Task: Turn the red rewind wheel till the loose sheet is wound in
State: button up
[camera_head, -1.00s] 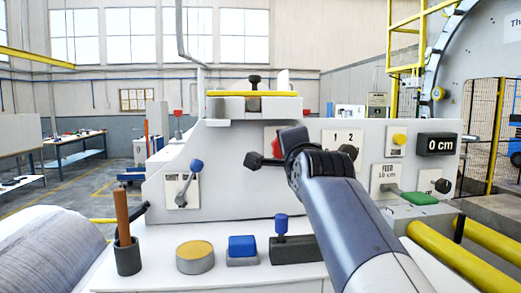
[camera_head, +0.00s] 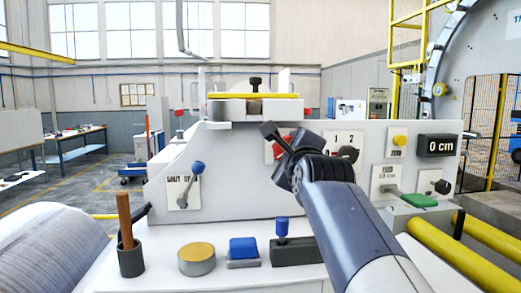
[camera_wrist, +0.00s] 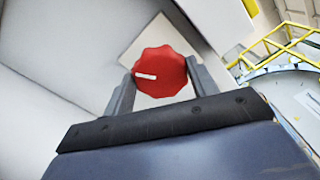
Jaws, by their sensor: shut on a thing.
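The red rewind wheel (camera_wrist: 160,70) is scalloped, with a white mark pointing left in the wrist view. My gripper (camera_wrist: 161,82) has one finger on each side of it and is shut on it. In the head view, a little red of the wheel (camera_head: 284,146) shows on the machine's front panel, mostly hidden behind my gripper (camera_head: 283,155). A large grey roll (camera_head: 50,250) lies at the lower left. I cannot make out a separate loose sheet.
Right of the wheel are a black selector knob (camera_head: 348,154), a yellow button (camera_head: 399,141), a "0 cm" display (camera_head: 437,146) and a green-handled lever (camera_head: 419,201). A blue-knobbed lever (camera_head: 197,168) is at left. A cup (camera_head: 131,260), yellow-topped disc (camera_head: 197,258) and blue block (camera_head: 242,246) stand in front.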

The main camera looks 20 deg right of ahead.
dwell(0.3)
jog(key=o, duration=1)
jog(key=s+a+b, duration=0.2)
jog(key=s+b, duration=0.1)
jog(key=s, duration=0.7)
jog(key=shift+s, duration=0.3)
jog(key=w+d+p, duration=0.2)
jog(key=w+p, duration=0.1)
jog(key=w, duration=0.7)
jog(key=shift+w, duration=0.3)
